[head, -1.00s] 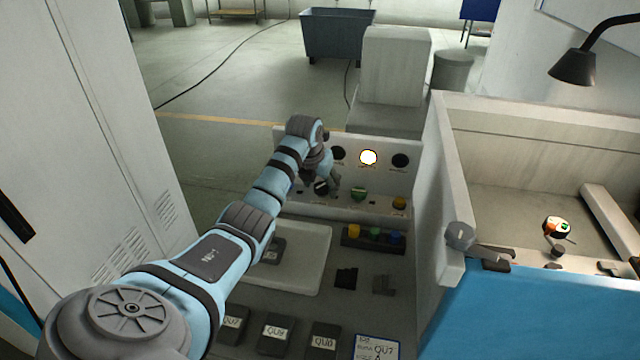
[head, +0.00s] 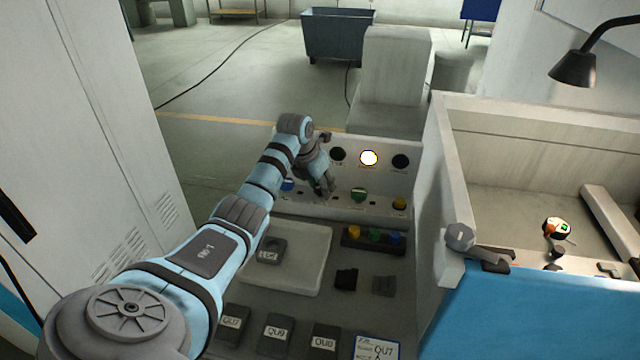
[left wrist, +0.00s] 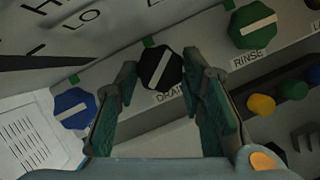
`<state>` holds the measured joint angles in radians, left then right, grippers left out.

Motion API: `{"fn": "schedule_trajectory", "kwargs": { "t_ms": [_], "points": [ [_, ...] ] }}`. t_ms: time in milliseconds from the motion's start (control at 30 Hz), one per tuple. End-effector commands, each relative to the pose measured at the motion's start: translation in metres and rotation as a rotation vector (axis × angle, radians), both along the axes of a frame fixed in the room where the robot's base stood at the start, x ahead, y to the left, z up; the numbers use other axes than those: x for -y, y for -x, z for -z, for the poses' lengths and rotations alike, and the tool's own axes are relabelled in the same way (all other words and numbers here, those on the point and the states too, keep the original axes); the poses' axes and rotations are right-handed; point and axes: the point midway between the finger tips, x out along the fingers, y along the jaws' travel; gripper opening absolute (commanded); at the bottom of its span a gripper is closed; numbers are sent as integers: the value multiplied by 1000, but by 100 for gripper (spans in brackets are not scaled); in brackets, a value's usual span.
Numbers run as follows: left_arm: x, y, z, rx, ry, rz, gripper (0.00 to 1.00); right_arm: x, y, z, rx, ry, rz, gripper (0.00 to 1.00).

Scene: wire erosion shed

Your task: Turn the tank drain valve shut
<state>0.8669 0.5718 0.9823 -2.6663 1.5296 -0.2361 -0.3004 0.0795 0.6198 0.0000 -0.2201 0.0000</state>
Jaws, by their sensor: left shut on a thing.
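The drain valve is a black knob (left wrist: 162,69) with a white pointer line, on the sloped panel (left wrist: 200,60) above a partly hidden "DRAIN" label. In the left wrist view it sits between the two fingers of my left gripper (left wrist: 164,88), which is shut on it. The pointer line leans, its upper end to the right. In the head view my left gripper (head: 325,187) is at the panel and covers most of the knob. My right gripper is not in view.
A blue knob (left wrist: 73,108) sits left of the drain knob and a green "RINSE" knob (left wrist: 254,24) right of it. A white tray (head: 313,258) holds a dark block (head: 267,251). A rack (head: 372,243) carries coloured knobs. A grey wall (head: 428,220) stands right.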

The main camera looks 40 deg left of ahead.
Motion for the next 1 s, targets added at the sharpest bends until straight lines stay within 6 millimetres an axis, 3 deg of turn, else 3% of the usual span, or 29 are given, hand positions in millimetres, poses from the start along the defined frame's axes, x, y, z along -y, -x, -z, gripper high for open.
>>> {"fn": "schedule_trajectory", "kwargs": {
  "t_ms": [267, 600, 800, 1000],
  "points": [
    [-3, -1, 2, 2, 0, 249, 8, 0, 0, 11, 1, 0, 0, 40],
    [-6, -3, 4, 5, -1, 520, 8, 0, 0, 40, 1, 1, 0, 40],
    [-9, -5, 4, 8, -4, 614, 8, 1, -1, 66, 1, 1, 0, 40],
    [-8, -3, 1, 8, -5, 670, 8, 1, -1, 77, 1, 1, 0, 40]
  ]
}}
